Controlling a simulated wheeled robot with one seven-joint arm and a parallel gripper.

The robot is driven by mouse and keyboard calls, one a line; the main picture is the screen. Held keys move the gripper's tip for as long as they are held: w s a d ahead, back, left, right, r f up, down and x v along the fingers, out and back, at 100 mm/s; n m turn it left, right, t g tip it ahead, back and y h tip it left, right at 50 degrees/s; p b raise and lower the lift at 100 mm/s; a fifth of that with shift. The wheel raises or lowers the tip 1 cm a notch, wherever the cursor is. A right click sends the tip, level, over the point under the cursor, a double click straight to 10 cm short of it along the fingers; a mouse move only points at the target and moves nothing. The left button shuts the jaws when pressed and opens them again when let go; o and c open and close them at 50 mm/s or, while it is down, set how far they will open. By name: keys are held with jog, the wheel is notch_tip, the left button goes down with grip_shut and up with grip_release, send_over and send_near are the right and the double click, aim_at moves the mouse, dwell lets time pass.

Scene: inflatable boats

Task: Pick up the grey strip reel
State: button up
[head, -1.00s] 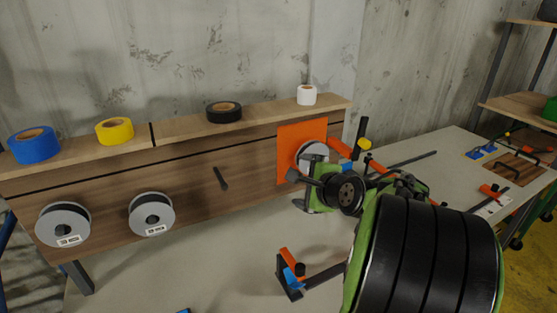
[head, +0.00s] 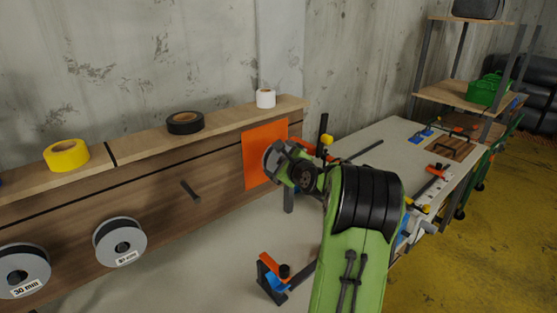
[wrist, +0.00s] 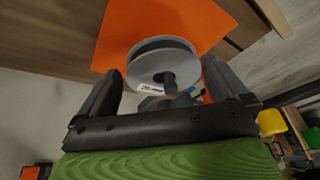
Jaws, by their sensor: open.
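A reel with pale grey flanges (wrist: 160,60) hangs on a peg in front of an orange panel (wrist: 112,42) in the wrist view. In the head view the same reel (head: 268,156) is partly hidden behind my gripper (head: 282,163). My gripper (wrist: 162,78) is open, one finger on each side of the reel. Gaps show between fingers and flanges, and I cannot tell whether the fingertips reach past the near flange. Two similar reels with dark strip, one left (head: 22,270) and one right (head: 120,242), hang further left on the wooden board.
Yellow (head: 66,155), black (head: 185,122) and white (head: 265,98) tape rolls stand on the ledge above. A dark peg (head: 190,190) sticks out of the board. An orange and black clamp (head: 272,278) stands on the grey bench (head: 215,265) below my arm.

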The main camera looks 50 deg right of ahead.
aim_at(275, 154)
jog(key=x, duration=0.3)
jog(key=shift+w+d+f, duration=0.1)
jog(key=shift+w, duration=0.15)
jog(key=shift+s, duration=0.15)
jog(key=shift+c, duration=0.3)
jog(key=c, duration=0.7)
jog(key=shift+c, duration=0.2)
jog(key=shift+r, duration=0.95)
jog(key=s, duration=0.6)
jog(key=s+a, duration=0.1)
jog(key=s, duration=0.5)
jog(key=s+a+b, duration=0.1)
jog(key=s, duration=0.4)
jog(key=shift+s+f, duration=0.1)
jog(key=shift+s, duration=0.3)
